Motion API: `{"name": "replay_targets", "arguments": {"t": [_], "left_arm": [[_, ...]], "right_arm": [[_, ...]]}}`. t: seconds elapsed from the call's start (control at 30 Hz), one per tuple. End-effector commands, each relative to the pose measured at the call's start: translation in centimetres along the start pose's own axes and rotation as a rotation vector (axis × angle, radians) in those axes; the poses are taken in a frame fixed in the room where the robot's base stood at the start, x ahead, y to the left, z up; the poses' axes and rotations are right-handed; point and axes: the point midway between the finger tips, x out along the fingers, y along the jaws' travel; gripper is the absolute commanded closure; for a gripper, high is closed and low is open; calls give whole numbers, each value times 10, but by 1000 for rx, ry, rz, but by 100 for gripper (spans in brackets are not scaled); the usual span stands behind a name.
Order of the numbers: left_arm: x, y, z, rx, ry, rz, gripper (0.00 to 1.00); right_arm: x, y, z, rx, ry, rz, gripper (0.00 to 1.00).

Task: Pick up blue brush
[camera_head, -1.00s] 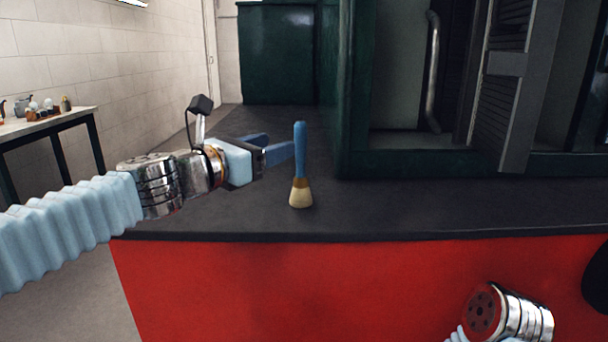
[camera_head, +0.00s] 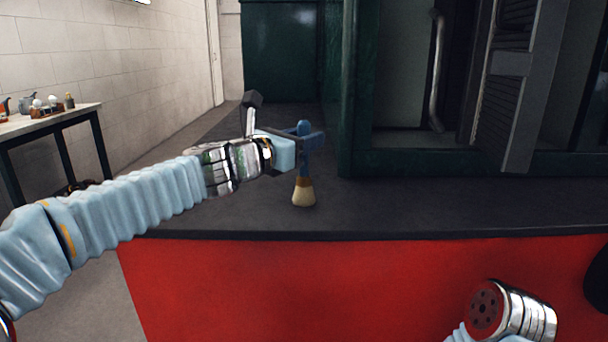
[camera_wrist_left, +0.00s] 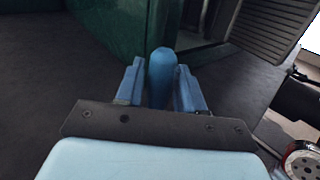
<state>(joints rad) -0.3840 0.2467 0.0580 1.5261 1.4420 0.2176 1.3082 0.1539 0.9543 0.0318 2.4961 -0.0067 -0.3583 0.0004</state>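The blue brush (camera_head: 303,192) stands upright on its pale bristles on the dark ledge (camera_head: 420,205). Its blue handle points up. My left gripper (camera_head: 312,142) is around the upper handle, with one finger on each side. In the left wrist view the handle (camera_wrist_left: 161,75) stands between the two blue fingers (camera_wrist_left: 160,88). The fingers are apart, with a narrow gap showing beside the handle, so they do not look closed on it. In the head view the gripper hides part of the handle. Only the wrist part of my right arm shows at lower right; its fingers are out of view.
A dark green cabin wall (camera_head: 356,100) with a doorway and slatted shutter (camera_head: 508,110) stands just behind and right of the brush. The ledge ends at the red side panel (camera_head: 300,290). A table with small items (camera_head: 50,122) is at far left.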

Motion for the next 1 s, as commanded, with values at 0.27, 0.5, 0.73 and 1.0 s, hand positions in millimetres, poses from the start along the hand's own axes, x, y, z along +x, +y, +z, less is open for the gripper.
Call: {"name": "replay_targets", "arguments": {"t": [0.27,0.5,0.73,1.0], "left_arm": [[0,0,0,0,0,0,99],[0,0,0,0,0,0,100],[0,0,9,2,-3,-3,100],[-13,-10,53,9,-9,-5,100]], "right_arm": [[0,0,0,0,0,0,57],[0,0,0,0,0,0,57],[0,0,0,0,0,0,57],[0,0,0,0,0,0,57]]}}
